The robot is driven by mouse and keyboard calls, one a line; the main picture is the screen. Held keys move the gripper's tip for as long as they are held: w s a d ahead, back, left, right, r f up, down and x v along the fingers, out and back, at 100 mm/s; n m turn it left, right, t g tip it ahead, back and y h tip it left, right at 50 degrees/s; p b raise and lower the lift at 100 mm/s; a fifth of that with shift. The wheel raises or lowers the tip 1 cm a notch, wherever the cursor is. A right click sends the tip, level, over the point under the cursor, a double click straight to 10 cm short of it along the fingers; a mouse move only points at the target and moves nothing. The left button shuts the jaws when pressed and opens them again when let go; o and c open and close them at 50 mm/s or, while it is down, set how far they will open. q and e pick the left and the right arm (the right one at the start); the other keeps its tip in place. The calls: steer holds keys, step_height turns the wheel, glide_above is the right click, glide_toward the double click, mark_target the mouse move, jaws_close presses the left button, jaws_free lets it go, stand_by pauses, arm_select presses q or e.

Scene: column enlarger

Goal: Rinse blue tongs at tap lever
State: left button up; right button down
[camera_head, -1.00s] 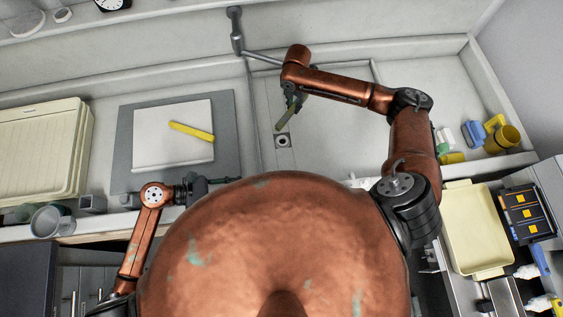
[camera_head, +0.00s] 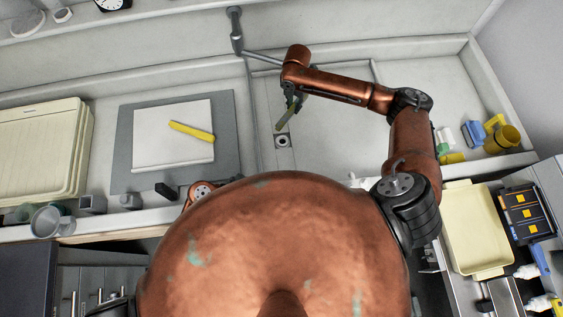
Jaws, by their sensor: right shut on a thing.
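My right gripper (camera_head: 292,104) is over the sink, below the bend of my copper arm. It is shut on a narrow tool (camera_head: 282,122) pointing down and left, seemingly the tongs. It looks dark olive here rather than blue, and its upper part is hidden by the gripper. The grey tap (camera_head: 237,38) is on the back wall, its spout reaching right towards my right wrist, which hides the spout's end. I cannot make out a separate lever. The tool's tip shows just above the drain (camera_head: 283,141).
A yellow strip-like tool (camera_head: 191,132) lies on a white sheet on a grey board (camera_head: 228,152). Cream trays (camera_head: 88,135) stand at left. A yellow mug (camera_head: 502,139) and a blue item (camera_head: 472,133) are at right.

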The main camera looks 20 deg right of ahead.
arm_select(q)
jaws_close()
stand_by(0.5)
